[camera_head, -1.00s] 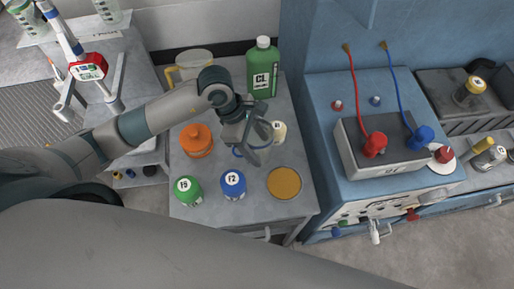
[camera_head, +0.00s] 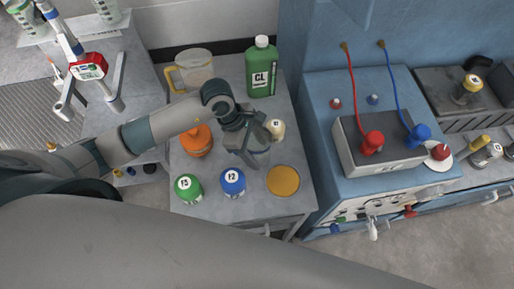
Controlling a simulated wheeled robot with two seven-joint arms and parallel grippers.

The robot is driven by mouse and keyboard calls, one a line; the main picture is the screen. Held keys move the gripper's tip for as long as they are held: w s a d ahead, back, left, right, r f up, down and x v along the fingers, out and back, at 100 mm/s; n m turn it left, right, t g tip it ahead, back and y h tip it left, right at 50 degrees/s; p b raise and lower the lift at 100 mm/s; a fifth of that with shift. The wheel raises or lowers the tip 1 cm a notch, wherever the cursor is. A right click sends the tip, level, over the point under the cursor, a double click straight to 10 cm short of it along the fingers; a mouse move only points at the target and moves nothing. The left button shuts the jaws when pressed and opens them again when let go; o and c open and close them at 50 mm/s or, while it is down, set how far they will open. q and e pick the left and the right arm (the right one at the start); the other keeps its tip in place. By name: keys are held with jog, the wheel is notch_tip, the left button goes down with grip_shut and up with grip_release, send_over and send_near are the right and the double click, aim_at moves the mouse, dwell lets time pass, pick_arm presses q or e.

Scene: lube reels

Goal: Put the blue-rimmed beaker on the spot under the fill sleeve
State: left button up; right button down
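My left gripper (camera_head: 250,145) reaches in from the left over the middle of the grey cart top, pointing down. A clear beaker (camera_head: 262,158) stands under and between its fingers, mostly hidden by them. Its blue rim is hardly visible now. The fingers look spread about the beaker's width; I cannot tell whether they touch it. A red-bodied dispensing handle (camera_head: 88,66) hangs over the bench at the upper left. I cannot make out the fill sleeve or the spot under it for sure. My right gripper is not in view.
Around the beaker stand an orange jar (camera_head: 196,141), a green-capped bottle (camera_head: 188,188), a blue-capped bottle (camera_head: 232,181), a cream-capped bottle (camera_head: 275,129), an amber disc (camera_head: 283,181), a green CL jug (camera_head: 261,68) and a yellow-handled pitcher (camera_head: 192,70).

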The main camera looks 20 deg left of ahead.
pick_arm(q)
jog(key=shift+f, duration=0.15)
jog(key=o, duration=1.1)
jog(key=shift+r, duration=0.2)
jog(key=shift+a+r, duration=0.1)
jog(key=shift+r, duration=0.05)
jog(key=shift+b+v, duration=1.65)
jog(key=shift+v, duration=4.2)
jog(key=shift+o, duration=0.3)
